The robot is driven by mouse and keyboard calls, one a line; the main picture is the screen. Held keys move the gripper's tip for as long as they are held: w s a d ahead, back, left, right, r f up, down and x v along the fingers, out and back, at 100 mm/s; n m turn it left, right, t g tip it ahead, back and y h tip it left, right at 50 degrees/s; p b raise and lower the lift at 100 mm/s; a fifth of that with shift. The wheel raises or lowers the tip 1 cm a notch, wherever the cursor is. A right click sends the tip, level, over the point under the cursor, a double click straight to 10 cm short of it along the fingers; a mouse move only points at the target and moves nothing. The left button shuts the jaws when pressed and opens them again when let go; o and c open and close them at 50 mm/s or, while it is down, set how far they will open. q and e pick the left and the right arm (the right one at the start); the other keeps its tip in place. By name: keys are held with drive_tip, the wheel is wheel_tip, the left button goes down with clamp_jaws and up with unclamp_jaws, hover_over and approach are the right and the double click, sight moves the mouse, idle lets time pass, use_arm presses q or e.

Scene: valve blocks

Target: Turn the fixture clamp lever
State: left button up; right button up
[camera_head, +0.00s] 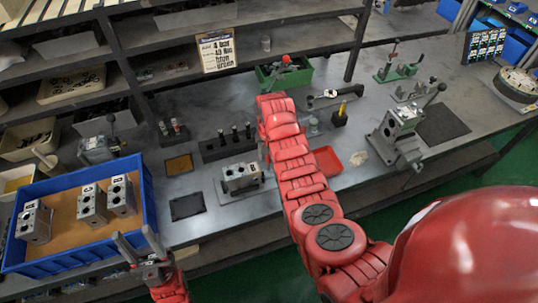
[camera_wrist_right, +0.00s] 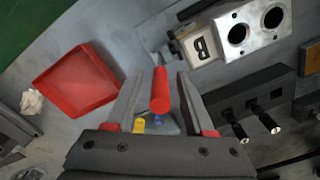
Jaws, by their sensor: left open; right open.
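The fixture clamp lever's red handle (camera_wrist_right: 160,92) lies between the two fingers of my right gripper (camera_wrist_right: 159,74) in the right wrist view. The fingers stand apart with a gap on each side of the handle. In the head view my right arm hides the lever and this gripper. A grey valve block marked B (camera_wrist_right: 238,35), with two round holes, sits beside the lever; it also shows in the head view (camera_head: 241,178) just left of my arm. My left gripper (camera_head: 138,240) is open and empty near the blue bin.
The blue bin (camera_head: 70,266) at the left holds three valve blocks. A black rack (camera_head: 228,146) with dark plugs stands behind the fixture block. A red tray (camera_head: 327,160) lies right of my right arm. A dark mat (camera_head: 187,206) lies left of the block.

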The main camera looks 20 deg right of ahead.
drive_tip(key=shift+c, duration=0.2)
clamp_jaws()
idle(1.1)
